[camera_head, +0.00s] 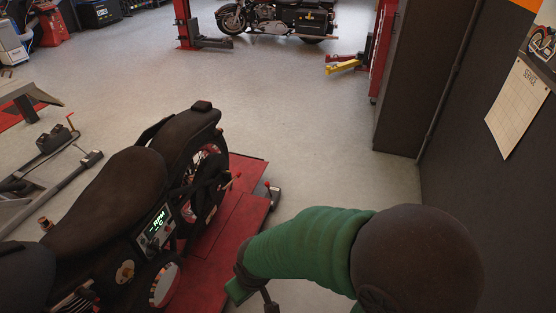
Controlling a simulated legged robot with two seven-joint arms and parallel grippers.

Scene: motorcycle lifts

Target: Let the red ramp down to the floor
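A red plate (222,234) with a visible seam lies under and beside a dark motorcycle (118,192). Its far end is by the motorcycle's far wheel. I cannot tell which part of it is the ramp, nor how steeply it is tilted. My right arm, green with a dark joint, reaches in from the lower right across the plate's near right side. My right gripper (252,291) is low in the picture, over or beside the plate's right edge. Its fingers are not clear, so its opening cannot be told. My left gripper is not in view.
A small dark fitting with a red tip (270,192) sits at the plate's right edge. Open grey floor (320,165) lies beyond. A dark cabinet (425,75) and wall stand at the right. Another lift (40,150) is at the left, another motorcycle (275,18) at the back.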

